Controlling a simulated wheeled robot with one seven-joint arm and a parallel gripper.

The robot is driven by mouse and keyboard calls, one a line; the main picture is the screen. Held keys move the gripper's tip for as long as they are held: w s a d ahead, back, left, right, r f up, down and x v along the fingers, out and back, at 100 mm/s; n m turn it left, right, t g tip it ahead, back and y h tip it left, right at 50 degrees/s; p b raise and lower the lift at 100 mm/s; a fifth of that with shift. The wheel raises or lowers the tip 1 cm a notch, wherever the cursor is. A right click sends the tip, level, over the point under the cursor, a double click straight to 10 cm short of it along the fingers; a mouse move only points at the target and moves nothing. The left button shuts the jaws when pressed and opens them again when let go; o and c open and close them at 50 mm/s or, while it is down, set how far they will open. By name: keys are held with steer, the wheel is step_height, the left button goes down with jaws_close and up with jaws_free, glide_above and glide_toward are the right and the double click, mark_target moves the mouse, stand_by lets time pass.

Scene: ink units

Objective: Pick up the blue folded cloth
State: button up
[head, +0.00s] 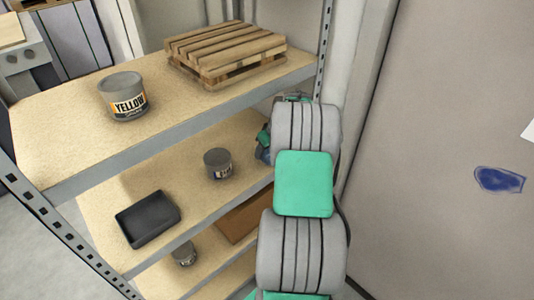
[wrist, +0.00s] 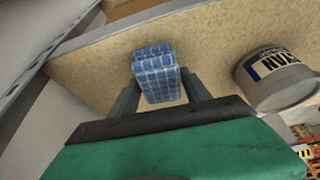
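The blue folded cloth (wrist: 156,78) has a plaid pattern and shows in the middle of the wrist view, over the tan shelf board. My gripper (wrist: 160,78) has its two dark fingers apart, one on each side of the cloth. The near end of the cloth reaches between the fingers. A narrow strip seems to show between cloth and fingers, so the fingers look open; contact is hard to make out. In the head view my arm reaches into the middle shelf and hides most of the gripper and the cloth.
A grey can (wrist: 280,78) stands close to the right of my gripper; it also shows in the head view (head: 218,164). A black tray (head: 148,219) lies on the same shelf. The upper shelf board (head: 60,125) overhangs, carrying a yellow-label can (head: 123,97) and a wooden pallet (head: 225,55).

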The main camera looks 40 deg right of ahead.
steer(key=c, duration=0.9)
steer(key=shift+c, duration=0.2)
steer(key=shift+r+b, duration=0.15)
steer(key=shift+b, duration=0.3)
steer(key=s+b, duration=0.3)
steer(key=s, duration=1.5)
steer(key=shift+a+r, duration=0.15)
steer(key=shift+a, duration=0.25)
